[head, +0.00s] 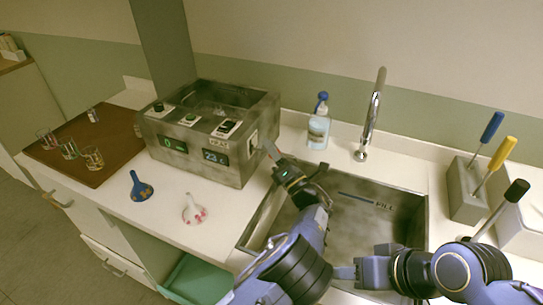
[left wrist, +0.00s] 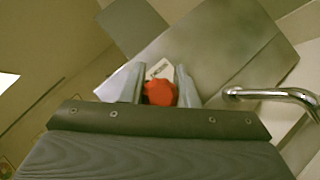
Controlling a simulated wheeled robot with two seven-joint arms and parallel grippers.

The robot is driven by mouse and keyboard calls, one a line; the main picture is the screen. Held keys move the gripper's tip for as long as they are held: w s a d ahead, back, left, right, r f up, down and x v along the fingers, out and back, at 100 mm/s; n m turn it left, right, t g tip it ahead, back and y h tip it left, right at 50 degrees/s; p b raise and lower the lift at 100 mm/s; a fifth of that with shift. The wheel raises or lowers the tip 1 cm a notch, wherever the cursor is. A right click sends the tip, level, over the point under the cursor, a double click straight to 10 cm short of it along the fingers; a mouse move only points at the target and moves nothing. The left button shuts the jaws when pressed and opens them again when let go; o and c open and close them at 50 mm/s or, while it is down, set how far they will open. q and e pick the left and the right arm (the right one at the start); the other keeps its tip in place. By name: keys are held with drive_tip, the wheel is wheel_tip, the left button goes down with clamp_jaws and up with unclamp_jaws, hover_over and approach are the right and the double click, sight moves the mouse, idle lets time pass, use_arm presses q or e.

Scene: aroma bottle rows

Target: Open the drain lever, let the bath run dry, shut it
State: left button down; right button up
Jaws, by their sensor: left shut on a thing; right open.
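The bath (head: 190,150) is a grey metal box with an open basin on top, black knobs and two lit displays on its front. I cannot tell the water level inside. My left gripper (head: 272,152) reaches to the bath's right side. In the left wrist view a red lever knob (left wrist: 160,93) sits between its two fingers, which are shut on it, with a white label behind. The lever is mostly hidden by the gripper in the head view.
The sink (head: 350,215) with a "FILL" mark lies right of the bath, with a tap (head: 372,115) and a blue-capped bottle (head: 319,125) behind. Two funnels (head: 140,187) lie in front. A brown tray (head: 95,135) with glasses is left. A tool block (head: 467,190) stands right.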

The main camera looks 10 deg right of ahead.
use_arm(q)
drive_tip(key=shift+f+m+t+b, duration=0.5)
drive_tip(key=shift+m+t+b, duration=0.1)
drive_tip(key=shift+t+b, duration=0.2)
use_arm(e)
drive_tip(key=shift+f, duration=1.2)
use_arm(q)
drive_tip(key=shift+h, duration=0.3)
drive_tip(key=c, duration=1.1)
unclamp_jaws()
use_arm(e)
drive_tip(key=shift+f, duration=0.1)
